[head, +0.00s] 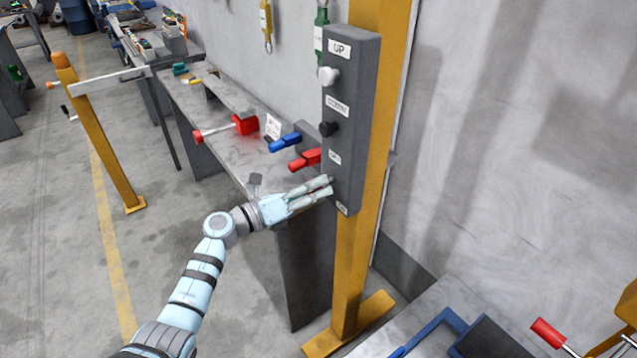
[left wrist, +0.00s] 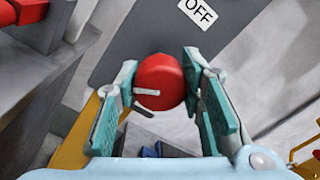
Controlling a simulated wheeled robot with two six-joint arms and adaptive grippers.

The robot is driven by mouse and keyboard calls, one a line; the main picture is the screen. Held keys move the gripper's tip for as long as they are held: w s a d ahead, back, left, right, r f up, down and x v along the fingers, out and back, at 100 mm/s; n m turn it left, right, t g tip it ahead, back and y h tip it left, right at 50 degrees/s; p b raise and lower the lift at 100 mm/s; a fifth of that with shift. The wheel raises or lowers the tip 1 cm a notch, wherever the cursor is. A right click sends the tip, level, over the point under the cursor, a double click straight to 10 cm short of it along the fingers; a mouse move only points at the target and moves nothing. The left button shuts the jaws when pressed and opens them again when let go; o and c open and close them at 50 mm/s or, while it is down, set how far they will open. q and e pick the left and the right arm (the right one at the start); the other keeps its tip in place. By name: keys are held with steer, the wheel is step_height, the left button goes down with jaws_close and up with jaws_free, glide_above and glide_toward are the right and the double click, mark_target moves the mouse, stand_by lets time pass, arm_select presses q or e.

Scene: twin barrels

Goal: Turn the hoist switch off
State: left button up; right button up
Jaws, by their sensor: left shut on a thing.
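A dark grey control box (head: 350,110) is fixed to a yellow post and carries a white knob (head: 328,75), a black knob (head: 327,129) and several small labels. A round red knob (left wrist: 160,80) with a short white mark at its left shows in the left wrist view, near a label (left wrist: 198,12) reading OFF. My left gripper (head: 331,187) is at the lower part of the box, its fingers shut on the red knob from both sides. In the head view the fingers hide this knob. My right gripper is out of view.
A grey workbench (head: 215,118) beside the post holds a red-handled tool (head: 240,124), a blue handle (head: 285,142) and a red handle (head: 304,160) close above my left gripper. A yellow post (head: 98,130) stands at left. Open floor lies between.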

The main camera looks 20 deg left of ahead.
arm_select(q)
steer(key=n+p, duration=0.3)
steer(key=n, duration=0.3)
steer(key=shift+a+r+n+p, duration=0.1)
steer(key=shift+r+n+p, duration=0.05)
steer(key=shift+n+p, duration=0.25)
steer(key=n+p, duration=0.2)
steer(key=n, duration=0.2)
steer(key=shift+f+n+p, duration=0.2)
steer(key=shift+n+p, duration=0.1)
steer(key=shift+n, duration=0.5)
steer(key=o, duration=1.2)
steer(key=shift+a, duration=0.1)
steer(key=shift+s+f, duration=0.1)
steer(key=shift+s, duration=0.05)
